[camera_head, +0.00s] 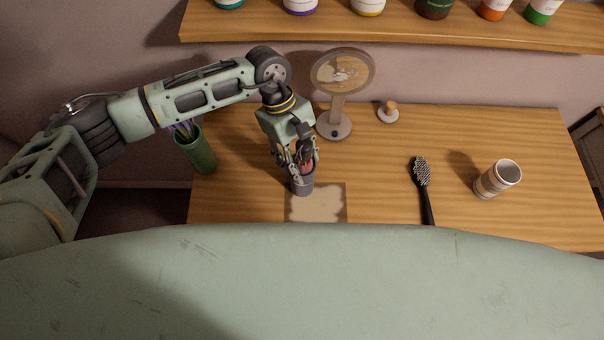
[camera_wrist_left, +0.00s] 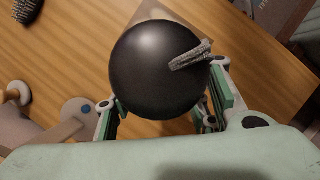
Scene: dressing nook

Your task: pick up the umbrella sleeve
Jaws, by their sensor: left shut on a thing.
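The umbrella sleeve (camera_head: 302,184) looks like a short dark grey tube standing near the front left of the wooden table. My left gripper (camera_head: 304,165) comes down over its upper part and is shut on it. In the left wrist view the sleeve's dark rounded end (camera_wrist_left: 155,70), with a grey strap loop across it, sits between the fingers (camera_wrist_left: 165,110). The fingers hide part of it in the head view. I cannot tell whether its lower end touches the table. My right gripper is not in view.
A beige square mat (camera_head: 316,205) lies beside the sleeve. On the wooden table (camera_head: 375,165) are a round mirror on a stand (camera_head: 342,72), a small knobbed object (camera_head: 388,113), a black brush (camera_head: 424,188) and a striped cup (camera_head: 497,179). A green holder (camera_head: 197,153) stands left.

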